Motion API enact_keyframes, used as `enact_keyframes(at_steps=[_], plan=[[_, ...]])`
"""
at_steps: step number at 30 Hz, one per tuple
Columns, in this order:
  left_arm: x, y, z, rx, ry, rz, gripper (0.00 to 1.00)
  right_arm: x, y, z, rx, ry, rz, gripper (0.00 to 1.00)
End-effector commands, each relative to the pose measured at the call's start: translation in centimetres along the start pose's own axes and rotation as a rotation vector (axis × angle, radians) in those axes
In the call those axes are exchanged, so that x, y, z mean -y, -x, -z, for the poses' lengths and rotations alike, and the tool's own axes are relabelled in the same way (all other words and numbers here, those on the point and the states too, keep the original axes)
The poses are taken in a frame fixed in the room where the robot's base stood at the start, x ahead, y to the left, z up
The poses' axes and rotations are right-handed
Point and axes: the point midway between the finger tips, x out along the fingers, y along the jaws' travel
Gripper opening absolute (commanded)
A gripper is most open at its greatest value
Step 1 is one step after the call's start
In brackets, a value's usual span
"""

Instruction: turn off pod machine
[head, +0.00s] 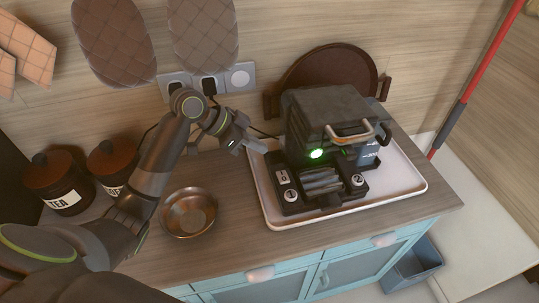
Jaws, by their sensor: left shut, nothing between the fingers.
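The pod machine (322,112) is a dark, boxy appliance with a metal handle, standing on a white tray (408,188). A green light (316,154) glows on its front. Its low front base carries a small white switch (283,177) at the left and round buttons marked 1 (290,195) and 2 (357,180). My left gripper (260,147) is shut and empty, pointing right. In the picture its tips are just left of the machine, above and left of the switch. I cannot tell whether they touch the machine. My right gripper is out of view.
A metal bowl (188,212) sits on the counter left of the tray. Two dark canisters with brown lids, one labelled TEA (60,187), stand at the far left. Wall sockets (208,84) with plugs and cables are behind my arm. A round brown tray (330,65) leans behind the machine.

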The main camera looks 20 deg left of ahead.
Motion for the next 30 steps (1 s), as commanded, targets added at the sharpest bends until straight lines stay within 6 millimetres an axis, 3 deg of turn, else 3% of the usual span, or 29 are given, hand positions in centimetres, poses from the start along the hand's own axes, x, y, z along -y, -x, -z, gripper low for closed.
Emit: enact_keyframes(at_steps=[3,10,22,30], plan=[[0.2,1.6,-0.1,0.002,-0.003,0.004,0.00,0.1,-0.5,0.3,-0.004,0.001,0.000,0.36],[0.2,3.2,0.0,0.000,-0.001,0.001,0.00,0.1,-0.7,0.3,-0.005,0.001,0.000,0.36],[0.1,3.4,0.0,-0.001,0.000,-0.001,0.00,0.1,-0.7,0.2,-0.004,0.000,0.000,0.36],[-0.6,3.2,-0.1,-0.003,0.036,-0.038,0.00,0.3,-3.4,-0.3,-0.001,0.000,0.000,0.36]])
